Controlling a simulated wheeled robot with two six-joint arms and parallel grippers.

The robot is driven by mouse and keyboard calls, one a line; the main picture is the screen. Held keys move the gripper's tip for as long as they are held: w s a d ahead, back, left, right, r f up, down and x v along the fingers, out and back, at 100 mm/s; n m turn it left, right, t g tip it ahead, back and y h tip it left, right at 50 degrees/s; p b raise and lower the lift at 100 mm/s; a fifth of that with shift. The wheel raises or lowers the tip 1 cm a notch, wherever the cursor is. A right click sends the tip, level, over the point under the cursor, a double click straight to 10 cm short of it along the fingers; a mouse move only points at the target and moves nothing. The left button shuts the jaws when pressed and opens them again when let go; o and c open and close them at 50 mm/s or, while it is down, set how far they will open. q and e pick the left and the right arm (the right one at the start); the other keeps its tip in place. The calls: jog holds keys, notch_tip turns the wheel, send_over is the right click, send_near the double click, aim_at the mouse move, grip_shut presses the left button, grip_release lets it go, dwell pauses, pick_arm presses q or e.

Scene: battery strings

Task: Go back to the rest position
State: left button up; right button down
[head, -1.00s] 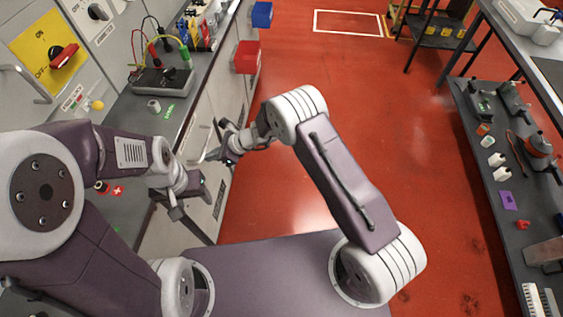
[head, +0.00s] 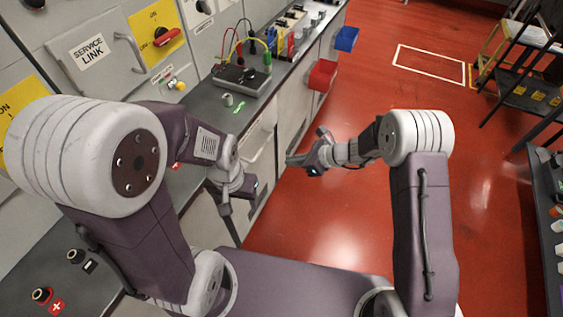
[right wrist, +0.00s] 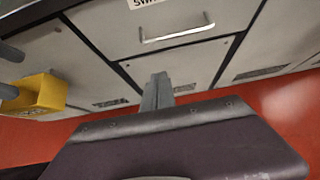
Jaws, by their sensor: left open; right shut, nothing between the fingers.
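My left gripper (head: 237,203) is open and empty, pointing down in front of the left counter's edge, with its arm folded at the left. My right gripper (head: 293,160) is shut and empty, held above the red floor just right of the cabinet fronts and pointing left. In the right wrist view its closed fingers (right wrist: 157,92) show in front of a grey cabinet, above the purple top of my base. The two grippers are apart.
The left counter (head: 205,105) bears a grey device (head: 242,79) with cables. A red bin (head: 323,75) and a blue bin (head: 347,38) hang on its front. A dark bench (head: 550,190) stands at the right edge. A yellow object (right wrist: 42,92) shows in the wrist view. The middle floor is clear.

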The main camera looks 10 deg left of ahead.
jog(key=shift+v, duration=0.85)
jog(key=shift+s+f, duration=0.1)
